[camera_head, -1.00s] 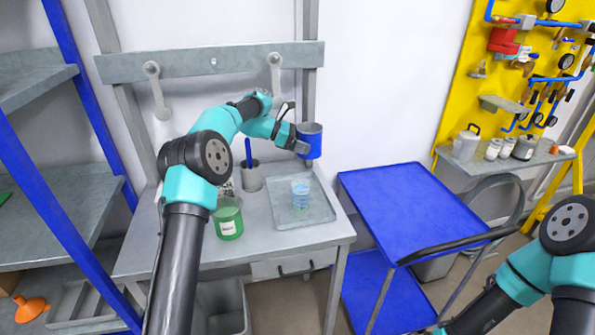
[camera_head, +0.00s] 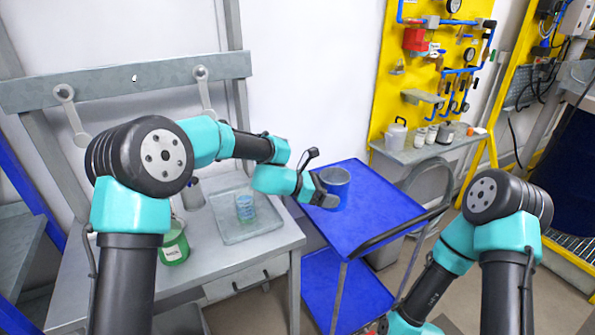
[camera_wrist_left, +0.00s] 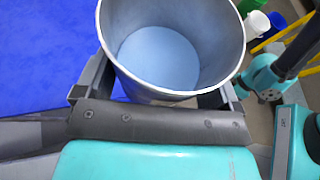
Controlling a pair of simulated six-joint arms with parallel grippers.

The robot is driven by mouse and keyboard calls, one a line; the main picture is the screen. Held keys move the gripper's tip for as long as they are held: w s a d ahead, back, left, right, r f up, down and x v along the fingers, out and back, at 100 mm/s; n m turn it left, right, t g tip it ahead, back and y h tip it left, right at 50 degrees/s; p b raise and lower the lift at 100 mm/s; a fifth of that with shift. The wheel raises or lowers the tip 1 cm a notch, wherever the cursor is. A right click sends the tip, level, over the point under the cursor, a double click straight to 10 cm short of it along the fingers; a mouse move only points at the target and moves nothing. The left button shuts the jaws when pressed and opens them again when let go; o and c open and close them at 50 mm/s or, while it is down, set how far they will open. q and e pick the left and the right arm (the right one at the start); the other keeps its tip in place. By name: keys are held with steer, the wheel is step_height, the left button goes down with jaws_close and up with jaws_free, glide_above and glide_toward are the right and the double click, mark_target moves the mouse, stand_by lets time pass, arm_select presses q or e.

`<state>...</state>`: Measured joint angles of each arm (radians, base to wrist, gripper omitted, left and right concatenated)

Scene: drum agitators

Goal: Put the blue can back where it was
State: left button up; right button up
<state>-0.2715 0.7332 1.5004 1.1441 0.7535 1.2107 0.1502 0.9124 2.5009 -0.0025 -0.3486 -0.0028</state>
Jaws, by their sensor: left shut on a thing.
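The blue can (camera_head: 337,192) is held upright by my left gripper (camera_head: 324,196), which is shut on it. In the head view it appears over the blue cart top (camera_head: 361,236); I cannot tell its height above it. In the left wrist view the can's open top (camera_wrist_left: 160,55) faces the camera and its pale inside looks empty. The left fingers (camera_wrist_left: 155,95) are at its near side, partly hidden by it. My right arm shows at the lower right of the head view, but its gripper is out of view.
A shelf (camera_head: 425,151) on the yellow panel (camera_head: 385,90) bears several containers.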

arm_select(q)
steer(key=s+d+f, duration=0.2)
steer(key=s+d, duration=0.2)
steer(key=s, duration=0.3)
steer(key=s+d+f, duration=0.3)
steer(key=s+d, duration=0.1)
steer(key=s, duration=0.4)
steer(key=shift+s+d+f, duration=0.15)
steer(key=shift+d+f, duration=0.05)
steer(key=shift+f, duration=0.1)
